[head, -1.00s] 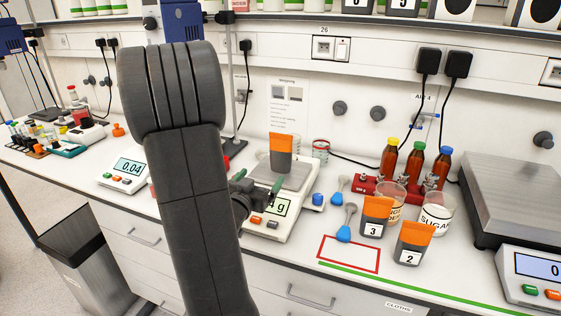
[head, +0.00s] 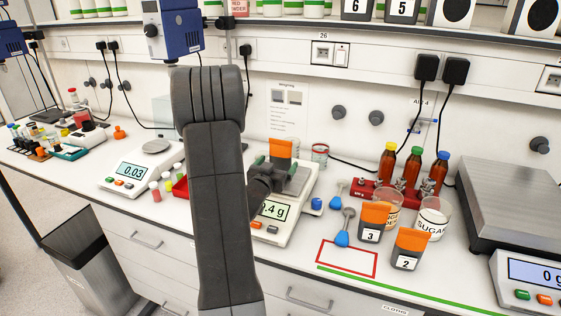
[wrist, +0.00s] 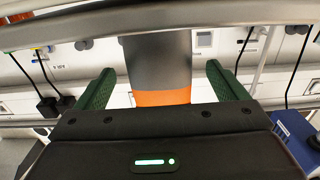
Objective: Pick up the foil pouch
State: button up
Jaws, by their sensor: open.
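A grey foil pouch with an orange top (head: 281,147) stands upright on the pan of a balance (head: 292,205). Its lower part is hidden behind my gripper (head: 276,165) in the head view. My gripper is open, its green fingers just in front of the pouch. In the wrist view the pouch (wrist: 158,62) shows between and beyond the two spread fingers (wrist: 163,88), its orange end lowest in the picture. I cannot tell whether a finger touches it.
Similar pouches marked 3 (head: 373,221) and 2 (head: 409,249) stand to the right, by the beakers and the brown bottles (head: 412,168). A red outlined rectangle (head: 347,262) lies near the front edge. A second balance (head: 135,170) stands left.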

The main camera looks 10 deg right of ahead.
jog(key=shift+w+d, duration=0.3)
jog(key=shift+w, duration=0.1)
jog(key=c, duration=1.3)
jog(key=shift+r, duration=0.2)
